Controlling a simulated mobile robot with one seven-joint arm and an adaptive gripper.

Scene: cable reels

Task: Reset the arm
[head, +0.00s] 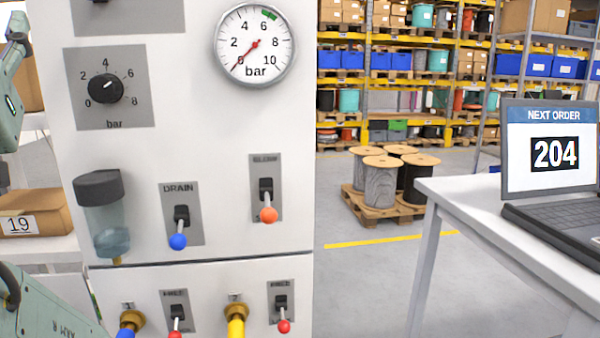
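Parts of my own arm, pale green links (12,100), show at the left edge and in the lower left corner. My gripper is not in view. Just right of my arm stands a white control panel (215,130). On it are a pressure gauge (255,45) with its red needle near 0 bar, and a black knob (105,89) set between 4 and 6 on its scale. A lever with a blue ball (178,241), labelled DRAIN, and one with an orange ball (268,215) both hang down.
Two red-ball levers and brass fittings sit low on the panel. A box marked 19 (34,212) is at left. A white table (450,200) with a laptop (549,150) reading 204 is at right. Cable reels (380,180) stand on a pallet; shelves line the back. Floor between is clear.

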